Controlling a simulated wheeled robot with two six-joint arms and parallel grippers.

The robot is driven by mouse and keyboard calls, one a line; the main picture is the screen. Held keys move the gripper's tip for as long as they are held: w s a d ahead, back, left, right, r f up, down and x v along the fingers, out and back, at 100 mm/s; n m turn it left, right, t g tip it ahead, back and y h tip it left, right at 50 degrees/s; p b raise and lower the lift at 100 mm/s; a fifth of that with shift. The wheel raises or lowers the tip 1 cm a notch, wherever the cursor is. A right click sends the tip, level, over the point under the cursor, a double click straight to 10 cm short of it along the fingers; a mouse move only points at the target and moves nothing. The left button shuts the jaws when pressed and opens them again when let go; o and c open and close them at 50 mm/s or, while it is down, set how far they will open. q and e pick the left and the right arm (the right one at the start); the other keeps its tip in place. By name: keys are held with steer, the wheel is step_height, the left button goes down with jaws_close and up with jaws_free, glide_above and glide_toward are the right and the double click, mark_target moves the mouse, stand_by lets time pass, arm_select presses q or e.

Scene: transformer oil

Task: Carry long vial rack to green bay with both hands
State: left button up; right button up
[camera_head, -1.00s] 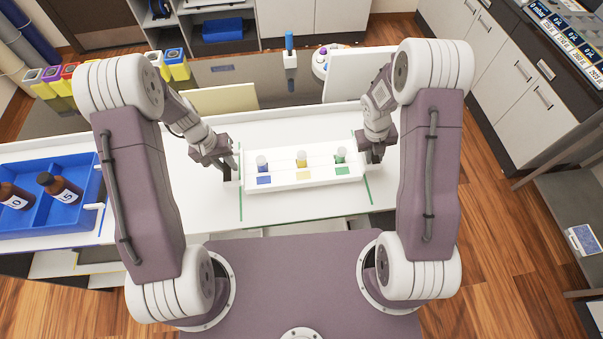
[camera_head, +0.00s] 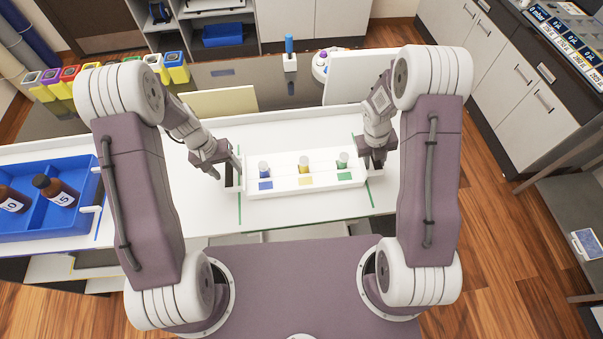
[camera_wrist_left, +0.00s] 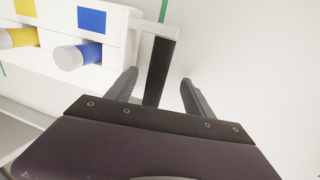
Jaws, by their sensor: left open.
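The long white vial rack (camera_head: 305,182) lies on the white bench between two thin green lines (camera_head: 239,206). It holds three upright vials, with blue, yellow and green labels in front of them. My left gripper (camera_head: 227,172) is at the rack's left end. In the left wrist view, its two open fingers (camera_wrist_left: 156,92) stand apart on either side of the rack's left handle (camera_wrist_left: 157,65), with gaps visible. My right gripper (camera_head: 375,168) is at the rack's right end handle. Its fingers are too hidden to tell their opening.
A blue tray (camera_head: 88,215) with brown bottles stands on the bench at the left. Yellow and other coloured containers (camera_head: 175,67) stand behind. A cream panel (camera_head: 222,102) and a white panel (camera_head: 350,78) stand behind the rack. The bench between tray and rack is clear.

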arm_select(q)
steer(key=shift+d+r, duration=0.1)
steer(key=shift+r, duration=0.05)
arm_select(e)
steer(key=shift+a, duration=0.1)
steer(key=o, duration=0.8)
arm_select(q)
step_height(320, 180, up, 12)
steer(key=a, duration=0.2)
steer(key=shift+a+f, duration=0.2)
steer(key=shift+f, duration=0.05)
steer(key=shift+s, duration=0.1)
arm_select(e)
steer(key=shift+r, duration=0.15)
steer(key=r, duration=0.4)
steer(key=a+r, duration=0.1)
steer(key=r, duration=0.2)
steer(key=a+r, duration=0.1)
steer(key=r, duration=0.3)
steer(key=shift+s+a+r, duration=0.1)
steer(key=shift+a+r, duration=0.05)
steer(key=shift+r, duration=0.15)
steer(key=shift+s, duration=0.1)
